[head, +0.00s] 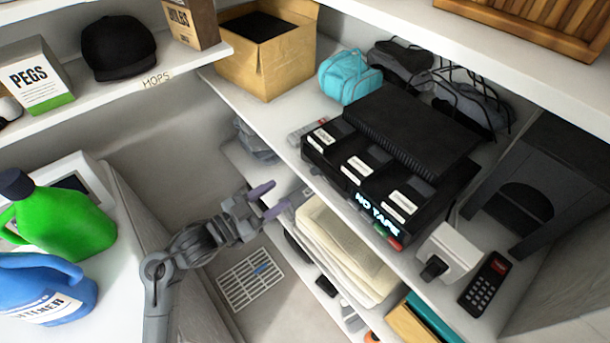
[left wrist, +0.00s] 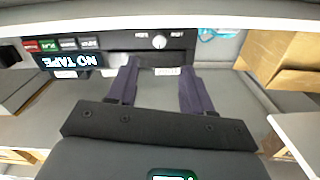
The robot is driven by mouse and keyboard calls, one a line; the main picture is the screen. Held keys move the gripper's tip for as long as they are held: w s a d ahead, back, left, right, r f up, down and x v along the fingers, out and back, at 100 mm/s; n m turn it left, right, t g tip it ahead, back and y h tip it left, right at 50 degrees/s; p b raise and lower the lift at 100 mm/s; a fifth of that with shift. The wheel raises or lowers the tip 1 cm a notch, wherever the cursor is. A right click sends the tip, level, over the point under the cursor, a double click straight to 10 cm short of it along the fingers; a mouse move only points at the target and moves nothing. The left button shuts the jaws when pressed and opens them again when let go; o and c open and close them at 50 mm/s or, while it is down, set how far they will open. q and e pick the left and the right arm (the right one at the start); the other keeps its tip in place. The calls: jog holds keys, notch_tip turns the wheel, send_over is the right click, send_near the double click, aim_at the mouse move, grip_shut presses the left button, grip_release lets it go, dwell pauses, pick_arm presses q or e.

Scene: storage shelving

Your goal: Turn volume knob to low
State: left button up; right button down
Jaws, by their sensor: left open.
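The black tape player (head: 345,185) sits on the middle shelf in the head view, with a lit "NO TAPE" display (head: 378,213). In the left wrist view its front panel shows the same display (left wrist: 72,61) at the left and a small round white knob (left wrist: 159,41) near the panel's middle. I cannot make out the knob in the head view or read its setting. My left gripper (head: 270,199) is open and empty, in front of and apart from the player. In the left wrist view its two fingers (left wrist: 159,70) point toward the panel, with the knob between and beyond them.
A paper stack (head: 345,250) lies on the shelf below the player. A white box (head: 449,250) and black phone (head: 486,283) are at its right. Green (head: 65,222) and blue (head: 45,290) jugs stand left of my arm.

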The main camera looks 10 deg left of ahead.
aim_at(312, 173)
pick_arm(q)
jog(key=p+x, duration=0.1)
jog(key=x, duration=0.8)
jog(key=shift+w+d+f+p, duration=0.1)
jog(key=shift+w+d+p, duration=0.1)
jog(key=shift+d+p, duration=0.1)
jog(key=shift+c, duration=0.2)
